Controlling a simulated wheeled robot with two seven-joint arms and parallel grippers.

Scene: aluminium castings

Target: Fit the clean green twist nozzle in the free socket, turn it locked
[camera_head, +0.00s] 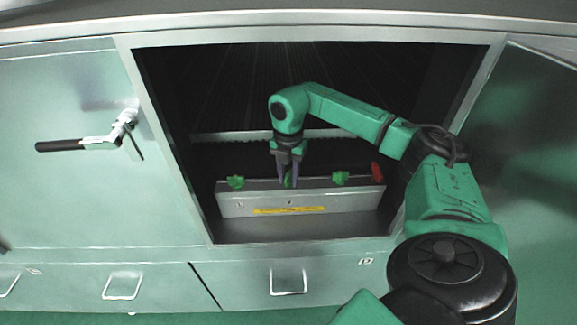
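A pale metal manifold bar (235,206) stands inside the open cabinet. Green twist nozzles sit along its top: one at the left (236,182) and one at the right (340,178). A third green nozzle (289,179) is between the fingers of my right gripper (289,177), which points down at the middle of the bar. The fingers lie close on both sides of this nozzle and appear shut on it. The socket under it is hidden, and I cannot tell whether the nozzle is seated. My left gripper is not in view.
A red part (377,172) stands at the bar's right end. The cabinet's frame (165,140) surrounds the opening. A toothed rail (235,137) crosses behind the bar. A black-handled latch (75,145) projects from the left panel. The open door (525,120) is at the right.

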